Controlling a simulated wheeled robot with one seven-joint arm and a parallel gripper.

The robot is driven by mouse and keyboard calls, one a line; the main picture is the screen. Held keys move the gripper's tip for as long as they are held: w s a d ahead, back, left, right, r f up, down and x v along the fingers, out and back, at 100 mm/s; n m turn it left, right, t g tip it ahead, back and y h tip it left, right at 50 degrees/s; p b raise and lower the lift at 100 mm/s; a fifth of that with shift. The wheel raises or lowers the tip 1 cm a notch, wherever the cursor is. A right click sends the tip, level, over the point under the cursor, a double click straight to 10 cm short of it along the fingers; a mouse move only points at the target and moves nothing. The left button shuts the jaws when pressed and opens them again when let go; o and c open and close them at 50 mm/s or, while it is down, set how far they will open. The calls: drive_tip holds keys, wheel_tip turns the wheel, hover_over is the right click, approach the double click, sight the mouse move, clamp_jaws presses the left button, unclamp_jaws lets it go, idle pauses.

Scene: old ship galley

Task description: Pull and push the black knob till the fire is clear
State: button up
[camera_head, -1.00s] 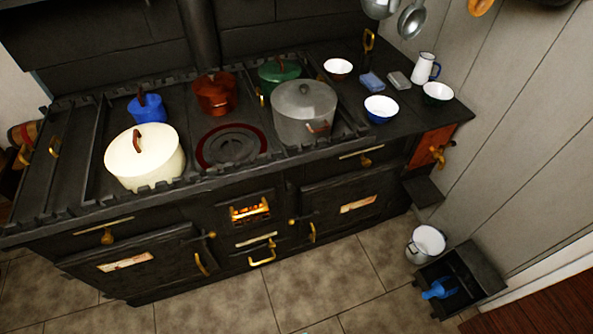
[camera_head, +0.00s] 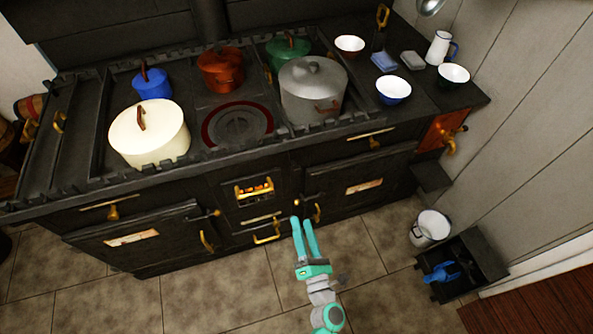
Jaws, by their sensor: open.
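The black stove (camera_head: 330,195) fills the middle of the view. Its small fire grate (camera_head: 254,189) glows orange in the front, with brass bars across it. Below the grate are a pale strip and a brass handle (camera_head: 267,236). I cannot make out a black knob against the dark stove front. My gripper (camera_head: 301,220) is open and empty, its two teal fingers pointing up toward the stove. It appears in front of the stove, to the right of and below the grate. Whether it touches anything cannot be told.
Pots stand on the stove top, among them a cream pot (camera_head: 150,135) and a grey pot (camera_head: 312,92). Bowls and a white jug (camera_head: 439,48) stand at right. A white bucket (camera_head: 430,228) and a black coal box (camera_head: 468,265) with a blue scoop stand on the floor.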

sight(297, 172)
drive_tip(key=w+f+n, duration=0.1)
drive_tip(key=w+n, duration=0.2)
drive_tip(key=w, duration=0.4)
drive_tip(key=w+a+n+g+y, duration=0.1)
drive_tip(key=w+n, duration=0.2)
drive_tip(key=w, duration=0.5)
drive_tip(key=w+a+f+n, duration=0.1)
drive_tip(key=w+n, duration=0.3)
drive_tip(key=w, duration=0.3)
drive_tip(key=shift+w+f+g, duration=0.3)
drive_tip(key=shift+w, duration=0.05)
